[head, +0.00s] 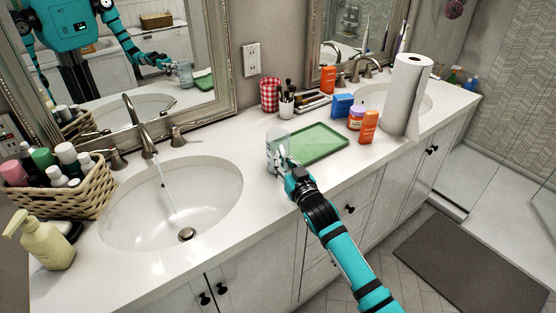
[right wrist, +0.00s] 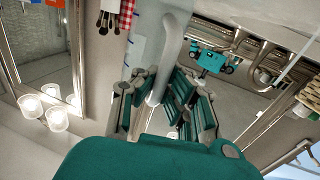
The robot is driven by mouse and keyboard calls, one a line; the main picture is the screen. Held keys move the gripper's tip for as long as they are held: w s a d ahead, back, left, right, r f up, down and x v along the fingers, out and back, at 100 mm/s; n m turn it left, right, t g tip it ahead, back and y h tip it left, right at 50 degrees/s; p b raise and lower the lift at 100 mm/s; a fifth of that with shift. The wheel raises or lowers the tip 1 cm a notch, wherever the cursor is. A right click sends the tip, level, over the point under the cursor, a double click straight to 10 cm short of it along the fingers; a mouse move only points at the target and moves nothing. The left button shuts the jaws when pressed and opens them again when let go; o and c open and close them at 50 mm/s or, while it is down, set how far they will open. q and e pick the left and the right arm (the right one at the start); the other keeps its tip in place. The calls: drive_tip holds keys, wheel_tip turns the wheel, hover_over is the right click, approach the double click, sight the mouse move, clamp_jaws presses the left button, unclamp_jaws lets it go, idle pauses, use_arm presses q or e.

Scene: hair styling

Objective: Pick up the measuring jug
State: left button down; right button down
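The measuring jug (head: 277,148) is clear and stands upright on the white counter, right of the near sink and at the left end of the green tray. My right gripper (head: 288,168) is at its near right side. In the right wrist view, the pale handle of the jug (right wrist: 171,45) runs between the fingers of my right gripper (right wrist: 162,85). The fingertips converge on the handle from both sides and look closed on it. Part of the jug's lower body is hidden by the gripper in the head view. My left gripper is out of view.
A green tray (head: 318,143) lies beside the jug. A red checked cup (head: 269,95) and a brush cup (head: 286,107) stand behind. The paper towel roll (head: 407,95) and orange bottle (head: 369,127) stand right. Water runs into the near sink (head: 130,222).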

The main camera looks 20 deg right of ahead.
sight(284, 152)
drive_tip(key=shift+r, duration=0.55)
wheel_tip(284, 152, up, 2)
drive_tip(key=shift+r+b, duration=0.1)
drive_tip(key=shift+b, duration=0.2)
drive_tip(key=s+d+r+b, duration=0.1)
drive_tip(key=s+d, duration=0.1)
drive_tip(key=s, duration=1.4)
drive_tip(key=shift+r+b, duration=0.35)
drive_tip(key=shift+b, duration=0.05)
